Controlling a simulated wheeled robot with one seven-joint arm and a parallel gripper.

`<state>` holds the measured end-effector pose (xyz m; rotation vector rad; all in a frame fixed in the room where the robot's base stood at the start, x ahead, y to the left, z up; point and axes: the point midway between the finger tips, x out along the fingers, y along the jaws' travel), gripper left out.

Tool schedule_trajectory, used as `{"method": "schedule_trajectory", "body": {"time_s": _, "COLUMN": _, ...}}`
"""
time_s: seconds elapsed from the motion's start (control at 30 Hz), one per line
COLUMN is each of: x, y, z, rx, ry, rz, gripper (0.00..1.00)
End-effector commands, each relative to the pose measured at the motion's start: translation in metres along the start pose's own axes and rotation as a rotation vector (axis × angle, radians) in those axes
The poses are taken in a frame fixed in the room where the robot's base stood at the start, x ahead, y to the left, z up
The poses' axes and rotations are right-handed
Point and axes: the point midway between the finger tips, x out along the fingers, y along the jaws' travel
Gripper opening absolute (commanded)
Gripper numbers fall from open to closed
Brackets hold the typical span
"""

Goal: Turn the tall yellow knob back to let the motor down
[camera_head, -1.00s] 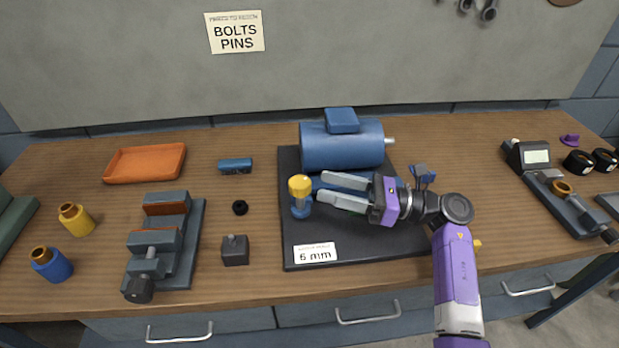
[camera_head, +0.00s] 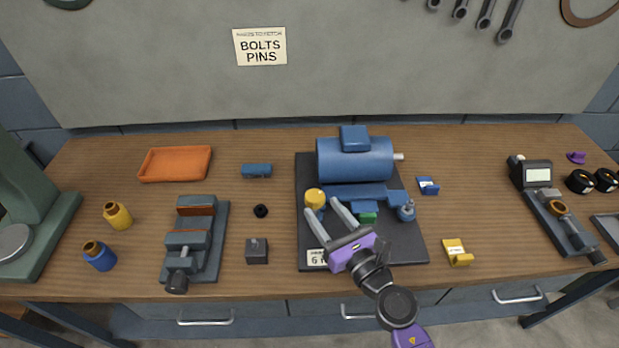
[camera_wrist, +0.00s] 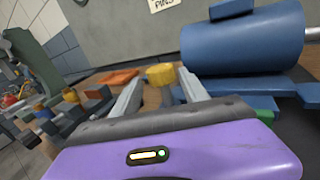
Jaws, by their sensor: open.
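My gripper (camera_head: 322,212) is open and empty. Its fingers point up and left in the head view, with the tips close to the knob. I cannot tell whether they touch it. A green block (camera_head: 367,217) sits beside the fingers, partly hidden.
A small blue block (camera_head: 428,186) and a yellow block (camera_head: 457,252) lie right of the plate. A dark block (camera_head: 257,251), a black ring (camera_head: 261,211) and a vise (camera_head: 193,245) are to the left.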

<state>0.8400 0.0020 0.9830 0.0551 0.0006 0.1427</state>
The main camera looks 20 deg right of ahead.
Motion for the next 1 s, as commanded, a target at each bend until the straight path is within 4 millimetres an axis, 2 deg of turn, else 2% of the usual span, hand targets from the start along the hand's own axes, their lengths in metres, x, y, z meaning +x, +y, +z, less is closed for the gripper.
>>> {"method": "schedule_trajectory", "body": {"time_s": 0.17, "x": 0.007, "y": 0.0, "z": 0.002, "rx": -0.049, "ry": 0.002, "rz": -0.018, "gripper": 0.52}}
{"method": "schedule_trajectory", "body": {"time_s": 0.6, "x": 0.068, "y": -0.001, "z": 0.001, "rx": -0.044, "ry": 0.002, "rz": -0.017, "gripper": 0.52}}
{"method": "schedule_trajectory", "body": {"time_s": 0.8, "x": 0.078, "y": -0.002, "z": 0.001, "rx": -0.043, "ry": 0.003, "rz": -0.017, "gripper": 0.52}}
{"method": "schedule_trajectory", "body": {"time_s": 1.0, "x": 0.078, "y": -0.002, "z": 0.0, "rx": -0.043, "ry": 0.003, "rz": -0.016, "gripper": 0.52}}
